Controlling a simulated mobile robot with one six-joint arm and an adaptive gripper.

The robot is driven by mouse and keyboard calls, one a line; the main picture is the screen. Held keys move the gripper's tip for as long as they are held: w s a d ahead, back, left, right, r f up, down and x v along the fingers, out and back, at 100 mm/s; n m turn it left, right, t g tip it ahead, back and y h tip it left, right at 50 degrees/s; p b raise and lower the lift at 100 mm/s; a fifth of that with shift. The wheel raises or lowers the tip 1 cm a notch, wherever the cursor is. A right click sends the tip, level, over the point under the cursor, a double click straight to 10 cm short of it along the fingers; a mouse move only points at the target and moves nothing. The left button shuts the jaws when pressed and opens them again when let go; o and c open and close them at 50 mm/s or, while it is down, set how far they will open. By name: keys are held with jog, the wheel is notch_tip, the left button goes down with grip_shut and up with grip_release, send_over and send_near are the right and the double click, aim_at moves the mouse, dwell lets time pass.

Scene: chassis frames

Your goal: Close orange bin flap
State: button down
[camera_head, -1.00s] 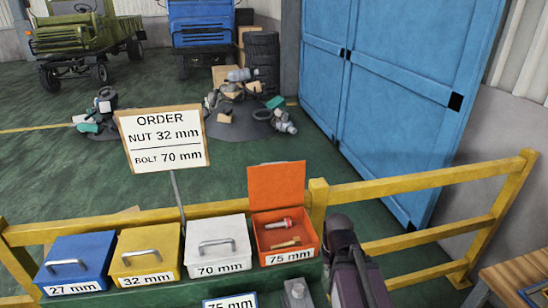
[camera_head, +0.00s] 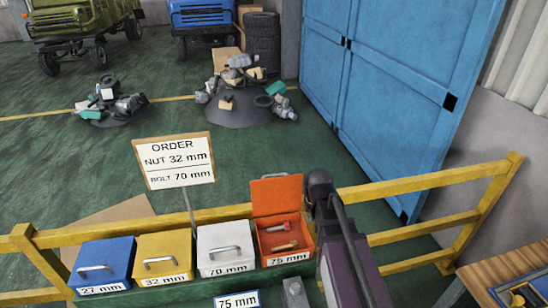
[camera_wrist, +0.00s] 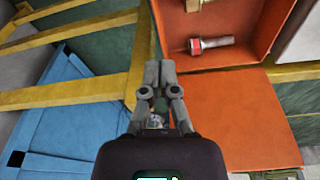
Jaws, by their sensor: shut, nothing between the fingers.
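The orange bin (camera_head: 265,243), labelled 75 mm, stands at the right end of a row of bins. Its orange flap (camera_head: 277,194) stands open at the back edge. A red-headed bolt (camera_head: 285,227) and a brass-coloured piece (camera_head: 284,246) lie inside. In the wrist view the bin (camera_wrist: 262,15) is at the top and the broad flap (camera_wrist: 232,122) is below it at right. My gripper (camera_wrist: 160,66) is shut and empty, beside the flap's edge; whether it touches the flap is unclear. In the head view my arm covers the area right of the bin.
Closed white (camera_head: 224,264), yellow (camera_head: 163,272) and blue (camera_head: 103,278) bins stand left of the orange one. A yellow railing (camera_head: 440,181) runs behind the bins and to the right. An order sign (camera_head: 175,162) stands behind the row. A wooden table (camera_head: 505,272) is at lower right.

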jog(key=w+a+r+t+p, duration=0.1)
jog(key=w+a+r+p, duration=0.5)
jog(key=w+r, duration=0.1)
jog(key=w+a+r+n+t+p, duration=0.1)
jog(key=w+a+r+t+p, duration=0.1)
jog(key=w+a+r+p, duration=0.4)
jog(key=w+r, duration=0.2)
jog(key=w, duration=0.2)
jog(key=shift+w+r+y, duration=0.15)
jog(key=shift+w+y, duration=0.05)
jog(key=shift+y, duration=0.2)
jog(key=shift+a, duration=0.1)
notch_tip(320, 180, down, 10)
jog(key=b, duration=0.9)
jog(key=shift+w+r, duration=0.25)
jog(key=shift+w, duration=0.05)
jog(key=shift+b, duration=0.3)
